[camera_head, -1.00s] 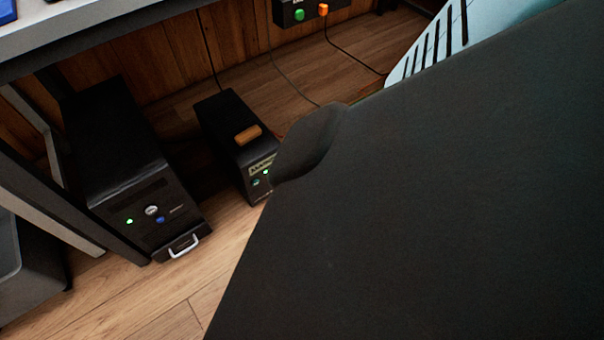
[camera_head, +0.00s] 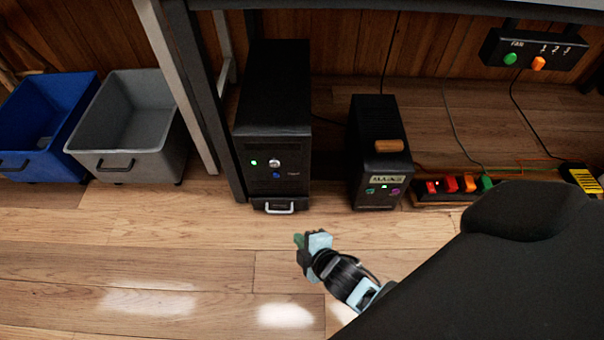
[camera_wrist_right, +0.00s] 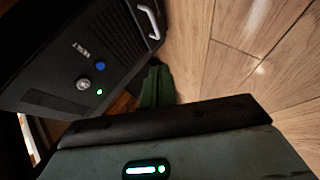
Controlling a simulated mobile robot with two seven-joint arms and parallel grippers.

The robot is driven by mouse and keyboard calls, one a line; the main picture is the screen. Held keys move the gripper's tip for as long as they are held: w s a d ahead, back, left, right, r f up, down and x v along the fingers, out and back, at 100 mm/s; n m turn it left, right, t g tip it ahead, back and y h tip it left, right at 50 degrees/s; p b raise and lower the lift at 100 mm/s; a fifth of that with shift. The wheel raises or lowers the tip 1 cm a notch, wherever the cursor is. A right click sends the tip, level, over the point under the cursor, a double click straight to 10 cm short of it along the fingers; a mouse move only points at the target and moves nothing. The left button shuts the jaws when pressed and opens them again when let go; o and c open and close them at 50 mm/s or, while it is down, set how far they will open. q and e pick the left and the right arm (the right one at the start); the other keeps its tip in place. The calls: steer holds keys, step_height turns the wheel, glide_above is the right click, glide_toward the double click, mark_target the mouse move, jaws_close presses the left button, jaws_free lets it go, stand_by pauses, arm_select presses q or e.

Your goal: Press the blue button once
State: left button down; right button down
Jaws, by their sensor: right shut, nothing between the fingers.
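The blue button (camera_head: 276,174) is on the front of the tall black computer tower (camera_head: 275,100), below a silver round knob and right of a lit green light. It also shows in the right wrist view (camera_wrist_right: 100,66) on the tower's front. My right gripper (camera_head: 298,240) is in front of and below the tower, apart from the button. Its green fingertips (camera_wrist_right: 157,85) are shut with nothing between them. In the wrist view the fingers point past the tower's front. My left gripper is not in view.
A smaller black box (camera_head: 375,150) with an orange handle stands right of the tower. A red-switched power strip (camera_head: 440,198) lies farther right. A table leg (camera_head: 205,90) and grey bin (camera_head: 130,120) and blue bin (camera_head: 40,125) stand left. The wooden floor in front is clear.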

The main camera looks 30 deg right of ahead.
mark_target(276, 175)
steer(key=w+a+r+n+t+y, duration=0.1)
steer(key=w+a+r+n+t, duration=0.1)
steer(key=w, duration=0.5)
steer(key=shift+w+a+r, duration=0.2)
steer(key=shift+r, duration=0.5)
steer(key=shift+d, duration=0.1)
steer(key=w+d+b, duration=0.2)
steer(key=w+d, duration=0.2)
steer(key=w, duration=0.3)
steer(key=shift+d+b, duration=0.4)
steer(key=shift+w, duration=0.1)
stand_by(0.5)
steer(key=shift+w+d, duration=0.1)
steer(key=shift+w, duration=0.05)
stand_by(0.5)
steer(key=shift+w+d, duration=0.15)
steer(key=shift+w, duration=0.05)
